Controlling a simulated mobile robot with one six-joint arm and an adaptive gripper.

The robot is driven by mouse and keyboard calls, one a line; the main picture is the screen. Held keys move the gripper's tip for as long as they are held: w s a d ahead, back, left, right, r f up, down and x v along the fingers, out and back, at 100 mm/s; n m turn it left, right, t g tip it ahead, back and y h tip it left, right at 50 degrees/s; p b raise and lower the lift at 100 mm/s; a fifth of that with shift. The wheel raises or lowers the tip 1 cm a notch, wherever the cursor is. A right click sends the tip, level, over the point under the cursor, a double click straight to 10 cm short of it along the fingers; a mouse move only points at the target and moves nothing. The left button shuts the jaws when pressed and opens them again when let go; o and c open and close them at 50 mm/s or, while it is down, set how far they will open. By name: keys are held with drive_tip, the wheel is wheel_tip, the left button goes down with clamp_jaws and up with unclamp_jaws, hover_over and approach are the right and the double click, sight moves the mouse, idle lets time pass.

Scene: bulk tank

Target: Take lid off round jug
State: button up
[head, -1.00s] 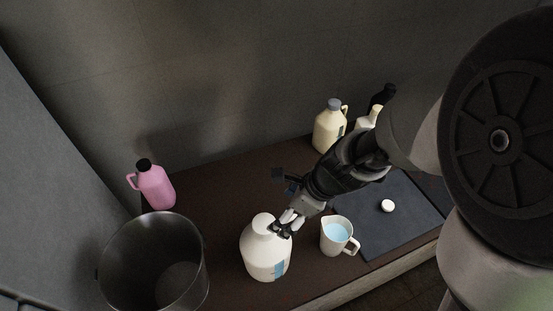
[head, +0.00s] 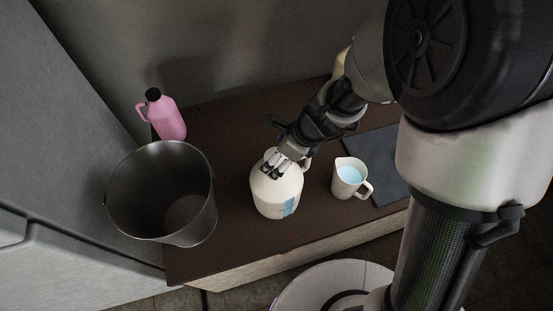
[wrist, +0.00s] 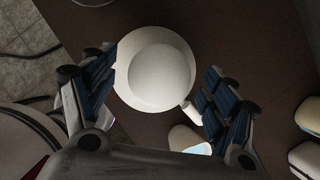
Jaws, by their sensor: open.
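The round jug (head: 276,197) is cream-white with a blue label and stands upright near the counter's front edge. Its round white lid (wrist: 160,76) sits on top, seen from above in the wrist view, with the jug's shoulder (wrist: 125,85) around it. My gripper (head: 274,166) is at the jug's top and partly hides the lid in the head view. In the wrist view its blue-padded fingers (wrist: 158,100) are spread wide, one on each side of the lid, with gaps between. I cannot tell how far above the lid they are.
A metal bucket (head: 122,212) stands left of the jug, with a pink jug (head: 168,120) behind it. A white pitcher of blue liquid (head: 345,188) stands close on the right, beside a dark mat (head: 375,150). The counter (head: 225,130) behind the jug is clear.

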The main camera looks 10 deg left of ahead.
drive_tip(key=shift+r, duration=0.1)
drive_tip(key=shift+c, duration=0.6)
drive_tip(key=c, duration=0.7)
drive_tip(key=shift+r, duration=0.1)
